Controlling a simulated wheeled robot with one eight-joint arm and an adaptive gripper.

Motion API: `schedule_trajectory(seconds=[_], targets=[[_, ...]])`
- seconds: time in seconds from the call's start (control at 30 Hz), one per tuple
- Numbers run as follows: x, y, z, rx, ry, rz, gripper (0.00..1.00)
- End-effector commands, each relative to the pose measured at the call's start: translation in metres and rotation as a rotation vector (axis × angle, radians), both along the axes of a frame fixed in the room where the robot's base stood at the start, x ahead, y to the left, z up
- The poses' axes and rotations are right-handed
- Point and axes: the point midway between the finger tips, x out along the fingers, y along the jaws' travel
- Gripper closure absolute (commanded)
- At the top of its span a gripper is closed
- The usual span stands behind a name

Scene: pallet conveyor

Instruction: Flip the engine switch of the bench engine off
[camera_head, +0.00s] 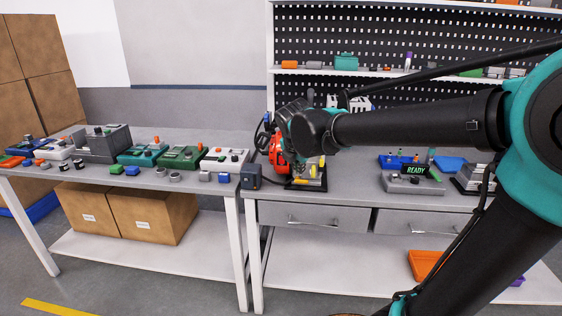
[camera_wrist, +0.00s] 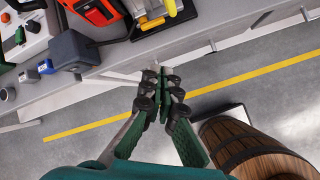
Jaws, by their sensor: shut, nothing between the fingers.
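The bench engine (camera_head: 277,152) shows as a red-orange body on the grey bench, partly hidden behind my arm's end. In the wrist view, the red-orange engine (camera_wrist: 98,12) is cut by the top edge, with yellow and grey parts on a dark base to its right. I cannot make out its switch clearly. My gripper (camera_wrist: 158,74) is shut and empty, with its fingertips together. In the wrist view the fingertips appear below the engine, near the bench's front edge, and apart from it. In the head view my arm hides the fingers.
A dark box (camera_head: 250,177) stands left of the engine at the bench corner. A grey unit reading READY (camera_head: 413,179) stands to the right. Several control boxes stand on the left table (camera_head: 75,180). A wooden barrel (camera_wrist: 250,150) stands on the floor in the wrist view.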

Motion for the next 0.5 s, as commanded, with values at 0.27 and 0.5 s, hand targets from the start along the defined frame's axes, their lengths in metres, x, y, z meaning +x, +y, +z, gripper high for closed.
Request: schedule_trajectory(seconds=[0.27,0.5], targets=[[0.013,0.058,0.043,-0.251,-0.031,0.398,1.00],[0.015,0.070,0.052,-0.316,-0.041,0.493,1.00]])
